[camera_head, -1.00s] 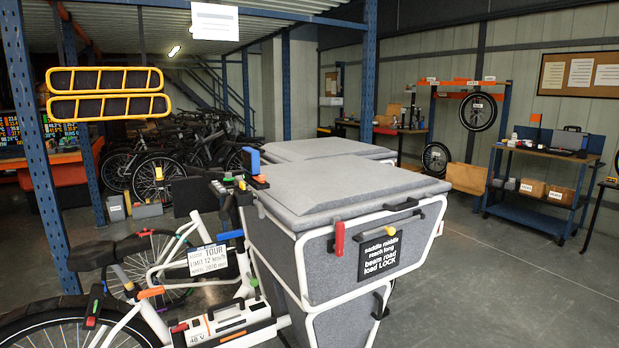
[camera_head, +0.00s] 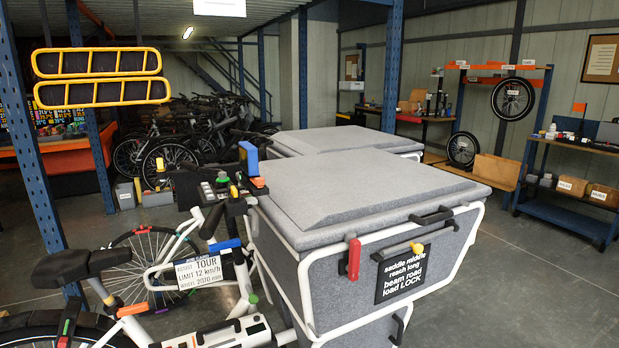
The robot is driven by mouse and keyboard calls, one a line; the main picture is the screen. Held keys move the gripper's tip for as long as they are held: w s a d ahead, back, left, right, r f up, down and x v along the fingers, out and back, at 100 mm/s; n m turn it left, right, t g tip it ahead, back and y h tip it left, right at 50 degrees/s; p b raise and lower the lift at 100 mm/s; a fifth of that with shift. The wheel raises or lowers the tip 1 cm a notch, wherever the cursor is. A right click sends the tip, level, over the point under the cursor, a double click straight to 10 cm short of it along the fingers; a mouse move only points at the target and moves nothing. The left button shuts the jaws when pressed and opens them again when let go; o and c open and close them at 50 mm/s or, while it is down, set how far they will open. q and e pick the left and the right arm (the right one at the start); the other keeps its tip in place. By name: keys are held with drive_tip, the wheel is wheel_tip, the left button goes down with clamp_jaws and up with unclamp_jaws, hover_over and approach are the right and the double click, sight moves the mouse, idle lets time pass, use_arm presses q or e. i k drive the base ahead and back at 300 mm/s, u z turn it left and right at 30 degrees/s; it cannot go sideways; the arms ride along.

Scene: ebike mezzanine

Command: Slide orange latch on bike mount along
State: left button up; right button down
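A white cargo bike stands in front of me, with a grey felt-covered cargo box (camera_head: 375,190). A small orange lever-like piece (camera_head: 133,309) sits on its white frame below the black saddle (camera_head: 80,266). I cannot tell whether this is the latch of the task. A battery unit (camera_head: 225,336) on the frame is cut off by the bottom edge. Neither of my grippers is in view.
A black text plate (camera_head: 402,274) is on the box front. A speed sign (camera_head: 198,271) hangs by the frame. Blue rack posts (camera_head: 35,150) stand at left. A blue shelf cart (camera_head: 565,215) is at right. The floor (camera_head: 500,290) right of the box is clear.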

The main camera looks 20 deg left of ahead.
sight(258, 182)
drive_tip(key=u, duration=0.55)
drive_tip(key=i, duration=0.9)
drive_tip(key=u, duration=1)
